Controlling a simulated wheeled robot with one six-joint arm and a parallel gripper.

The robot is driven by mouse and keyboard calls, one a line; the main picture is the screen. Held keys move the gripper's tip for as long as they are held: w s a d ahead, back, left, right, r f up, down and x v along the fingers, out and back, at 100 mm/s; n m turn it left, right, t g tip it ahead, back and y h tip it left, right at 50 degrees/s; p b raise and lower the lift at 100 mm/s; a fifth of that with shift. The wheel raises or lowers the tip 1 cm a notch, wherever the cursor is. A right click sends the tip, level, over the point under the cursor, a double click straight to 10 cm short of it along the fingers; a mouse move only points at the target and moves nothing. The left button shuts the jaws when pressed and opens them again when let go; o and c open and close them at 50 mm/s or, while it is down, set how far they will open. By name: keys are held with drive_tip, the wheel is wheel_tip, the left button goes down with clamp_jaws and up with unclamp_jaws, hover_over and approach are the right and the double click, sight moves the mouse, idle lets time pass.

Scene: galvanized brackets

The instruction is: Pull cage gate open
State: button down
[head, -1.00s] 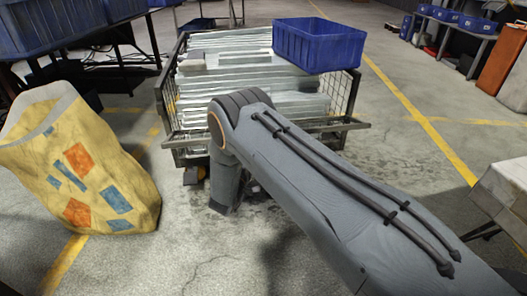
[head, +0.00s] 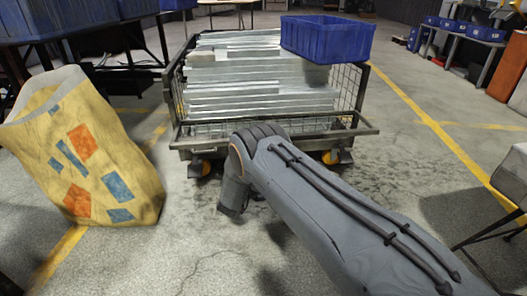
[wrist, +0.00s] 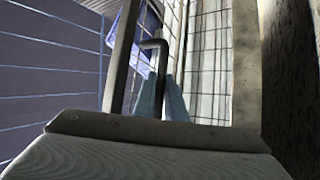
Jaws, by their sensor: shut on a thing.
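The wire-mesh cage (head: 350,90) is a grey-framed trolley stacked with galvanized brackets (head: 255,85) in the head view. Its front frame rail (head: 350,132) runs low across the front; my arm covers part of it, and I cannot tell how far the gate stands open. In the wrist view, mesh (wrist: 208,65) and a grey upright bar (wrist: 122,55) fill the upper part. A dark bent handle (wrist: 154,44) runs down between the pale blue fingertips of my gripper (wrist: 161,96), which is shut on it. My gripper is hidden in the head view.
A blue bin (head: 327,40) sits on the brackets. A yellow patterned sack (head: 90,150) stands on the left, near a table with blue bins (head: 60,30). A light-topped table (head: 510,180) is at the right edge. Floor right of the cage is clear.

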drive_tip(key=shift+w+d+r, duration=0.1)
drive_tip(key=shift+w+r, duration=0.1)
drive_tip(key=c, duration=1.8)
unclamp_jaws()
drive_tip(key=shift+d, duration=0.15)
drive_tip(key=shift+s+a, duration=0.1)
drive_tip(key=shift+a, duration=0.15)
drive_tip(key=p+v, duration=0.1)
drive_tip(key=v, duration=0.3)
drive_tip(key=p+v, duration=0.1)
drive_tip(key=v, duration=0.3)
drive_tip(key=shift+d+f+p, duration=0.15)
drive_tip(key=shift+f+p, duration=0.05)
drive_tip(key=shift+p, duration=0.1)
